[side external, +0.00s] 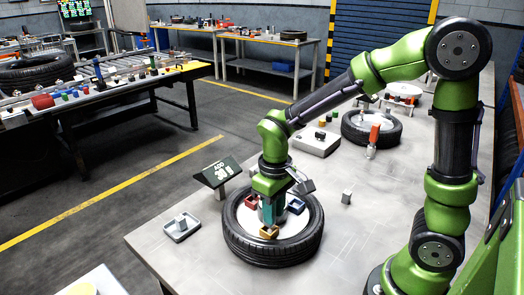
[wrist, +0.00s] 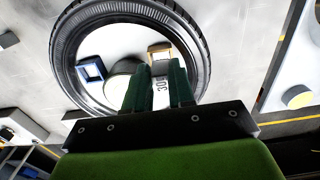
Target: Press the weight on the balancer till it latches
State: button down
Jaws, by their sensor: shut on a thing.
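The balancer carries a tyre (side external: 236,240) lying flat around a white disc (side external: 290,224); the tyre also shows in the wrist view (wrist: 66,45). Coloured square holders stand on the disc: yellow (side external: 269,233), blue (side external: 296,206) and red (side external: 251,200). The wrist view shows the yellow holder (wrist: 158,47) and the blue one (wrist: 90,69). My gripper (wrist: 159,72) points down over the disc, shut on a pale weight (wrist: 160,90) marked 30, close beside the yellow holder. My fingers partly hide the weight, and I cannot tell whether it touches the holder.
A dark display (side external: 218,173) reading "ADD" stands left of the tyre. A small tray (side external: 181,228) with a grey block is at the left edge. A loose grey block (side external: 346,196) lies to the right. Another wheel (side external: 371,127) stands farther back.

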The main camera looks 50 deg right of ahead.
jog(key=shift+f, duration=1.2)
dwell(0.3)
jog(key=c, duration=1.5)
grip_release()
grip_shut()
jog(key=shift+f, duration=0.45)
jog(key=o, duration=0.6)
grip_release()
jog(key=shift+r, duration=0.1)
